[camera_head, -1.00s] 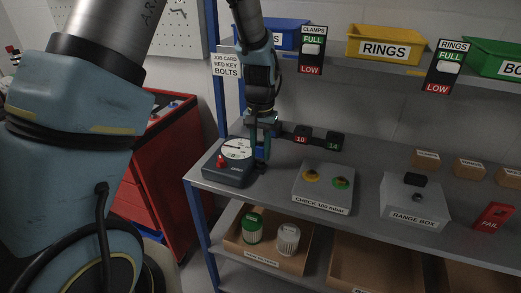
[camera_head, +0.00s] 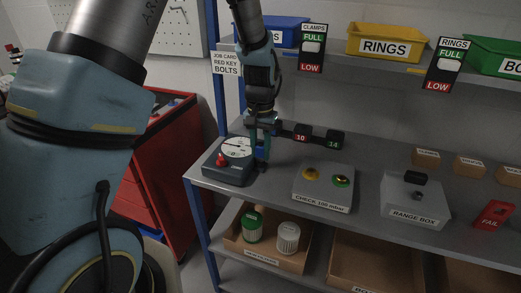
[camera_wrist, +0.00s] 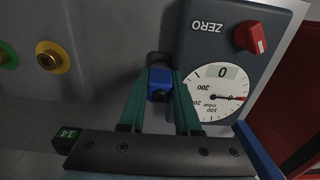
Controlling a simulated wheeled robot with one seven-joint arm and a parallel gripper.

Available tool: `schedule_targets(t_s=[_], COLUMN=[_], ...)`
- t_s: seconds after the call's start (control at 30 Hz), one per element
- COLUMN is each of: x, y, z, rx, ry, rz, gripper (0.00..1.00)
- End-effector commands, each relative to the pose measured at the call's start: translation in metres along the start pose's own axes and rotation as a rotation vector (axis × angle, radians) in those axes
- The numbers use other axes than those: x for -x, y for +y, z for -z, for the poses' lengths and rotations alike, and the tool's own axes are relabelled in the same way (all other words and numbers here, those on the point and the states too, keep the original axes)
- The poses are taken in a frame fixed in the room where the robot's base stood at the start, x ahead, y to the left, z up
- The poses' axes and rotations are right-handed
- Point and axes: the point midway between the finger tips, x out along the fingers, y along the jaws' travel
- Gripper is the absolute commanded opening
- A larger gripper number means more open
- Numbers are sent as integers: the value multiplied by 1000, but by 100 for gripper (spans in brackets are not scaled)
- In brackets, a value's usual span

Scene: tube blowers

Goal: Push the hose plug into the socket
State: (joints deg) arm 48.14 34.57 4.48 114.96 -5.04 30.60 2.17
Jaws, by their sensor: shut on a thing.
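My gripper (camera_head: 261,158) points down at the left end of the bench, just right of the gauge box (camera_head: 223,175). In the wrist view its teal fingers (camera_wrist: 160,88) are shut on a blue plug (camera_wrist: 160,78), one finger on each side. A small dark part (camera_wrist: 157,57) shows just beyond the plug; whether they touch is unclear. The plug's tip is hidden. The check box (camera_head: 322,198) stands to the right and carries two brass fittings, one with a yellow ring (camera_wrist: 64,58) and one with a green ring (camera_wrist: 4,62). Which is the socket I cannot tell.
The gauge box has a white dial (camera_wrist: 213,99) and a red knob (camera_wrist: 251,37). Tags 10 (camera_head: 301,132) and 14 (camera_head: 333,140) stand behind my gripper. A range box (camera_head: 415,207) is farther right. Bare bench (camera_head: 275,180) lies between gauge box and check box.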

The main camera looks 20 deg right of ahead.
Motion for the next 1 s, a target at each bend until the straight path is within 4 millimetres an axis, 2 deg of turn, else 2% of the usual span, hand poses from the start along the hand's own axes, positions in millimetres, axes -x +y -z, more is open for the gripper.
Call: schedule_targets(t_s=[0.37,0.7,1.0], x=[-3,13,14], y=[0,0,0], z=[-1,-1,-1], rx=[0,0,0], ry=[-3,-3,-2], rz=[0,0,0], gripper=[0,0,0])
